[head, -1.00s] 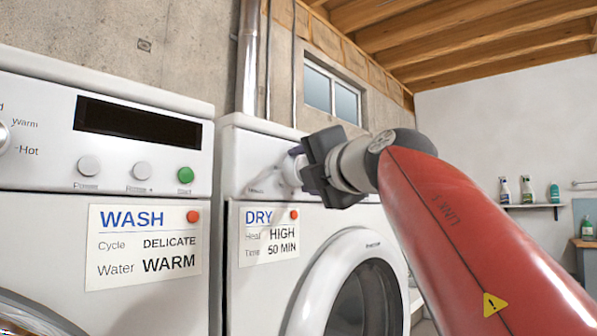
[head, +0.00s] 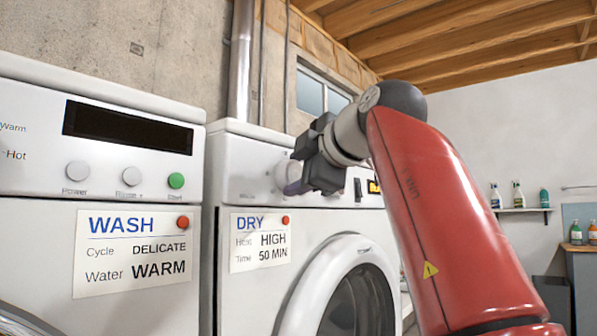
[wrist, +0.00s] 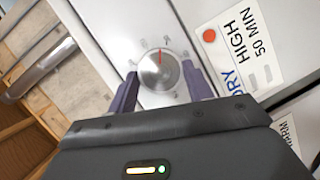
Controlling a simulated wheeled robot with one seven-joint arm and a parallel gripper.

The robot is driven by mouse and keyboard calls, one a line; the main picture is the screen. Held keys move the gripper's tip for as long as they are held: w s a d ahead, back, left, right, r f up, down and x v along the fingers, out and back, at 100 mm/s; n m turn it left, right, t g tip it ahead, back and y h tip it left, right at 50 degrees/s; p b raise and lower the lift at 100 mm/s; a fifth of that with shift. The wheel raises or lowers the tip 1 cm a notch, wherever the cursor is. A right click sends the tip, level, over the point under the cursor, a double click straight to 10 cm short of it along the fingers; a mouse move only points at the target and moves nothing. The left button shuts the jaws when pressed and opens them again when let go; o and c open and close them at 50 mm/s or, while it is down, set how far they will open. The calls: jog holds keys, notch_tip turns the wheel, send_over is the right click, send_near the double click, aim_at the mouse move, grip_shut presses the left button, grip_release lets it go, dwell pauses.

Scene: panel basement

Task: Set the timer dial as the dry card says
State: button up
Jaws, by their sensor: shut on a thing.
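The dry card (head: 260,243), on the dryer's front, reads "Heat HIGH, Time 50 MIN". It also shows, turned sideways, in the wrist view (wrist: 238,50). A round dial (wrist: 158,71) on the dryer panel has a silver face and a red pointer line toward the top of the wrist view, slightly right. The marks around it are too small to read. In the head view the dial (head: 282,176) is partly behind my gripper (head: 294,182). In the wrist view my gripper (wrist: 162,91) has its purple fingers on opposite sides of the dial, shut on it.
The washer (head: 100,120) stands left of the dryer, with a wash card (head: 130,252) and several buttons. A lit yellow display (head: 375,187) shows right of my gripper. The round dryer door (head: 345,290) is below. Bottles stand on a wall shelf (head: 522,210) at right.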

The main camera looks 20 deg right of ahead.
jog(key=shift+m, duration=0.3)
jog(key=shift+g, duration=0.3)
jog(key=o, duration=1)
jog(key=shift+c, duration=0.2)
jog(key=v, duration=0.7)
jog(key=shift+s, duration=0.35)
jog(key=shift+d, duration=0.1)
